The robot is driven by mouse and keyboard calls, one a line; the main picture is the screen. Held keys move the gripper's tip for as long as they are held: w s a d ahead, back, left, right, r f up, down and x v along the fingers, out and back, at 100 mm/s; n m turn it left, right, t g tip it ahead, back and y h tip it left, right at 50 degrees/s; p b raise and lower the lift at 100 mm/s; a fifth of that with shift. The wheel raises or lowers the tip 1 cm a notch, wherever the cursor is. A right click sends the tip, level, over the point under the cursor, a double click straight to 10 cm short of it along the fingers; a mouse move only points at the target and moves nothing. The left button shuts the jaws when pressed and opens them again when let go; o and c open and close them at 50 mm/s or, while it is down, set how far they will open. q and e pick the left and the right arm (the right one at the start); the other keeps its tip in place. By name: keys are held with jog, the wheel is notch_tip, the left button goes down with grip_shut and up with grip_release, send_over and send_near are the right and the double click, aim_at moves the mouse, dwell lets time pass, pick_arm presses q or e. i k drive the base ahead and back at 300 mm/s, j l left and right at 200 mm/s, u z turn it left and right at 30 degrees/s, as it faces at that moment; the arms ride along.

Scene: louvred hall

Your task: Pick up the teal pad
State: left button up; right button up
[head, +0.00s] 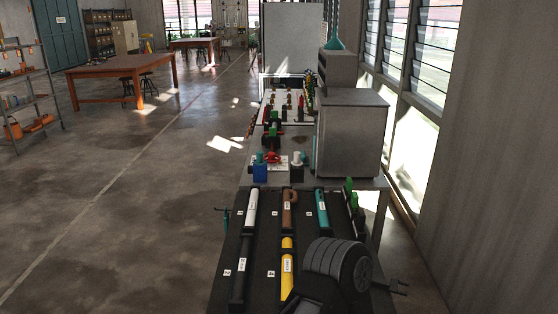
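I cannot clearly make out a flat teal pad. A teal tube-shaped piece (321,208) with a white label lies in a dark holder on the bench's near black surface, right of a brown piece (289,210). Neither of my grippers can be made out. A dark ribbed round form (338,262) covers the near right part of the bench; I cannot tell if it is mine.
White (251,210), black (239,275) and yellow (287,264) tubes lie on the near bench (224,285). A grey cabinet (351,135) stands on its right side, by the louvred windows. Open floor (120,220) lies to the left.

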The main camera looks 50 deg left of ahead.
aim_at(303, 158)
jog(key=l+u, duration=0.15)
jog(key=u, duration=1.45)
jog(key=i+l, duration=0.05)
